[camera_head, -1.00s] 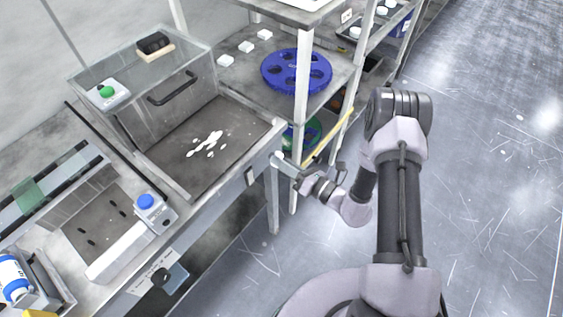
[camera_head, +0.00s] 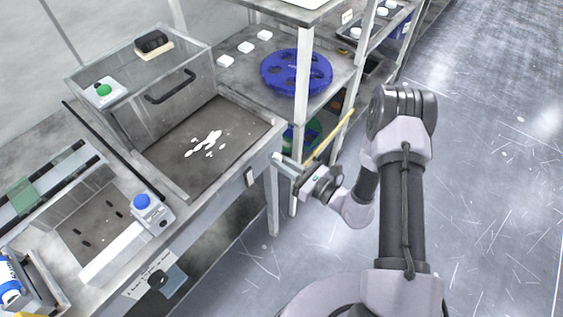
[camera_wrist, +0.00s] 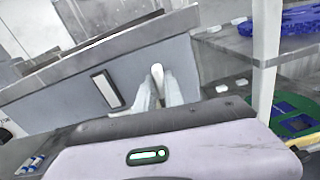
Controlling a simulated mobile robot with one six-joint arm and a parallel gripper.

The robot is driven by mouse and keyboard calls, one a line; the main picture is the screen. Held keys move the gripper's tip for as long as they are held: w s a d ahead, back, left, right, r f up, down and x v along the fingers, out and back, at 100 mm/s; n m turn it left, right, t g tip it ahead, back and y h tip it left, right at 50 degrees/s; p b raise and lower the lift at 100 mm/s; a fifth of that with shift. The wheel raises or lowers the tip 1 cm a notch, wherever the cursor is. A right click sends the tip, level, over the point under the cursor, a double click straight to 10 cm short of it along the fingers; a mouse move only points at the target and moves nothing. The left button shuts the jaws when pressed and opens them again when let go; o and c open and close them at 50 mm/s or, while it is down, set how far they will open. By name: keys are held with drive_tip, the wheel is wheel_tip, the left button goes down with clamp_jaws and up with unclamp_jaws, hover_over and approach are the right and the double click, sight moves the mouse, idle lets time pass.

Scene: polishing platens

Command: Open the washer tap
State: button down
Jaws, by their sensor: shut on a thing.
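My gripper (camera_head: 279,160) is at the right end of the bench front, just below the bench top's edge. The wrist view shows its two pale fingers (camera_wrist: 160,92) shut on a small white, upright, rounded lever at the bench front, which appears to be the washer tap (camera_wrist: 157,72). The fingers hide the lever's lower part and its mounting. In the head view the lever cannot be told apart from the fingertips. A dark-framed pale plate (camera_wrist: 107,89) is on the bench front to the left of the fingers.
The bench carries a clear-walled box (camera_head: 160,85) with a black handle, and a blue button (camera_head: 141,201). A black knob (camera_head: 157,280) is on the front, far left. A shelf post (camera_head: 301,75) and a blue disc (camera_head: 285,72) stand close right. The floor (camera_head: 480,200) is open.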

idle(0.4)
drive_tip(key=c, duration=1.4)
unclamp_jaws()
drive_tip(key=shift+c, duration=0.2)
drive_tip(key=p+v, duration=0.4)
drive_tip(key=v, duration=1.3)
drive_tip(key=shift+s, duration=0.2)
drive_tip(key=shift+d, duration=0.15)
